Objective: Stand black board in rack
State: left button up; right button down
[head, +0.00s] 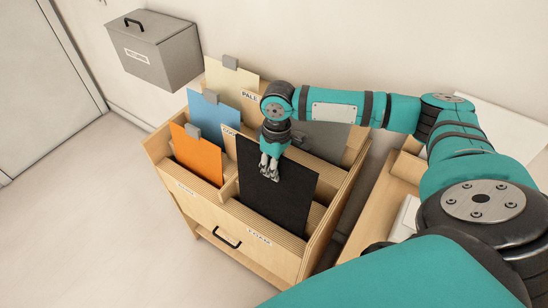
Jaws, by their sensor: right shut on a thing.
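The black board (275,200) is upright and slightly tilted at the front right compartment of the wooden rack (205,212). My left gripper is not in view.
The rack also holds an orange board (196,157), a blue board (214,115), a cream board (232,85) and a grey board (322,140). A grey box (155,50) is on the wall behind. Floor at left is clear.

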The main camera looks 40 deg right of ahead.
aim_at(274, 184)
jog(key=shift+f+b, duration=0.95)
jog(key=shift+f, duration=2.9)
jog(key=c, duration=1.3)
grip_release()
jog(key=shift+r, duration=0.2)
jog(key=r, duration=0.7)
jog(key=d+r, duration=0.1)
jog(key=r, duration=0.3)
jog(key=shift+w+r, duration=0.25)
jog(key=shift+r, duration=0.05)
